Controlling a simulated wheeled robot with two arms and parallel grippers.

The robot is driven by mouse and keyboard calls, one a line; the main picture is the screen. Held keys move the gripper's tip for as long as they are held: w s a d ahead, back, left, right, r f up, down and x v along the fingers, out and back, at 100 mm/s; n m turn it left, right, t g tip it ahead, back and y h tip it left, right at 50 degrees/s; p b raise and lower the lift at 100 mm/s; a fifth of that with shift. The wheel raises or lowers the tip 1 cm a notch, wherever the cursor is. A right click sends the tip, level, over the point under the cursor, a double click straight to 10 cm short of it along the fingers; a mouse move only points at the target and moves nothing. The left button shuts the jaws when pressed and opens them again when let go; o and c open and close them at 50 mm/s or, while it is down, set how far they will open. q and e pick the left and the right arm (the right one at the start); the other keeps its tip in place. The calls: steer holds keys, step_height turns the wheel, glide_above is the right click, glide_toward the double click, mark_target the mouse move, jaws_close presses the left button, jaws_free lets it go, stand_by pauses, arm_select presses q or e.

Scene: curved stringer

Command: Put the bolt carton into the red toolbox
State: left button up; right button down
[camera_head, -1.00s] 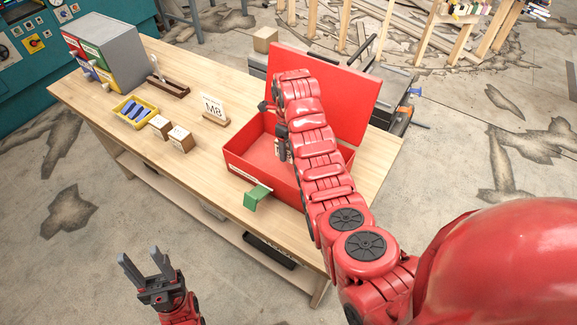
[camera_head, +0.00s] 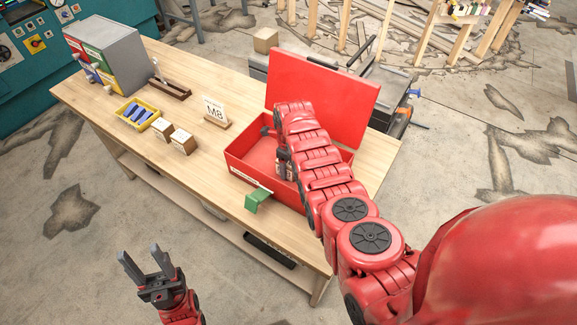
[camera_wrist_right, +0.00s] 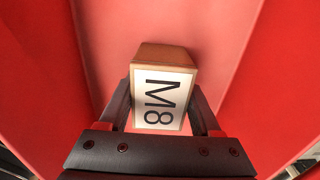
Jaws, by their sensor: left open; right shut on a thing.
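The red toolbox (camera_head: 240,165) stands open on the workbench, its lid raised at the back. My right arm reaches over it, and my right gripper (camera_head: 283,165) is down inside the box, mostly hidden behind the arm in the head view. In the right wrist view my right gripper (camera_wrist_right: 163,118) is shut on the bolt carton (camera_wrist_right: 162,98), a small brown box with a white M8 label. The carton is between red walls, with the red floor (camera_wrist_right: 150,25) behind it; whether it touches the floor I cannot tell. My left gripper (camera_head: 146,265) is open and empty, in front of the bench.
On the workbench (camera_head: 205,85) are two small cartons (camera_head: 173,136), a yellow tray of blue items (camera_head: 137,114), an M8 sign (camera_head: 215,112), a drawer cabinet (camera_head: 115,55) and a brown rack (camera_head: 170,87). A green piece (camera_head: 257,200) is at the toolbox's front.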

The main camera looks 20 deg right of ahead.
steer(key=c, duration=0.5)
jaws_free()
steer(key=shift+f, duration=0.15)
steer(key=shift+c, duration=0.2)
steer(key=o, duration=0.5)
steer(key=shift+c, duration=0.2)
steer(key=shift+r, duration=0.2)
step_height(320, 180, up, 8)
steer(key=b, duration=0.2)
steer(key=shift+w+b, duration=0.15)
steer(key=shift+b, duration=0.15)
steer(key=shift+s+r+p, duration=0.2)
steer(key=shift+r+p, duration=0.55)
steer(key=shift+r, duration=1.25)
